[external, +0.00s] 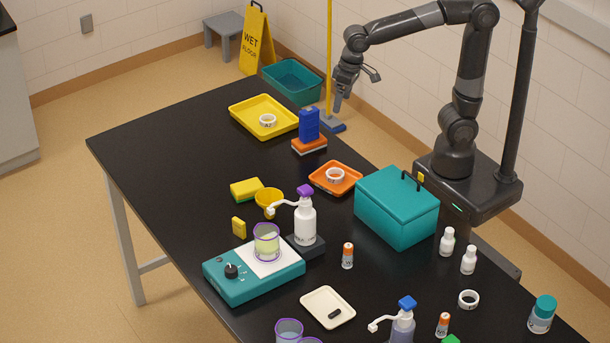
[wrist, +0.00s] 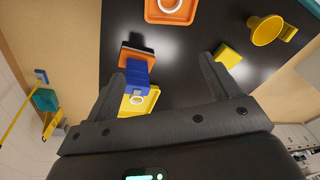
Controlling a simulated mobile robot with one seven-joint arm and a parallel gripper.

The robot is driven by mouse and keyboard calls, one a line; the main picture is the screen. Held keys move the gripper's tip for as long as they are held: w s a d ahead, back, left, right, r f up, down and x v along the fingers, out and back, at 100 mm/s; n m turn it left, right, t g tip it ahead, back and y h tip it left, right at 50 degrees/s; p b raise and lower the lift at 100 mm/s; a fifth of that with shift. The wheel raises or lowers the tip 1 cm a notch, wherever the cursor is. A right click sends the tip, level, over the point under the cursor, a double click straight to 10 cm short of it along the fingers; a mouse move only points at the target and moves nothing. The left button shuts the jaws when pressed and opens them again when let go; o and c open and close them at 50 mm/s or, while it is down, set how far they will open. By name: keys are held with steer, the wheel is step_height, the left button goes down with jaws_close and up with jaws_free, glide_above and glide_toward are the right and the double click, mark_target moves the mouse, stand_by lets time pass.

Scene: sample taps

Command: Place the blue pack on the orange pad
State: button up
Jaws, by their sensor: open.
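The blue pack (external: 309,124) stands upright and appears to rest on the orange pad (external: 309,147), a flat block with a pale lower layer near the table's far right edge. In the wrist view the blue pack (wrist: 137,74) shows beside my left-hand finger, with part of the orange pad (wrist: 138,54) beyond it. My gripper (external: 339,108) is open and empty, raised and to the right of the pack in the external view. The pack's underside is hidden.
A yellow tray (external: 246,107) with a tape roll lies left of the pack. An orange tray (external: 322,184) with another roll and a teal box (external: 385,223) stand nearer the camera. A yellow-green sponge (external: 246,190) is left. The table between is clear.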

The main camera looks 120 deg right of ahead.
steer(key=s+a+n+t, duration=0.1)
steer(key=s+a+n, duration=0.4)
steer(key=a, duration=0.3)
steer(key=s+a+f+n+t+y, duration=0.1)
steer(key=s+a+n+t, duration=0.1)
steer(key=s+a+n, duration=0.4)
steer(key=a, duration=0.3)
steer(key=shift+s+a+f+t, duration=0.15)
steer(key=shift+a+f+t, duration=0.05)
steer(key=shift+t, duration=0.1)
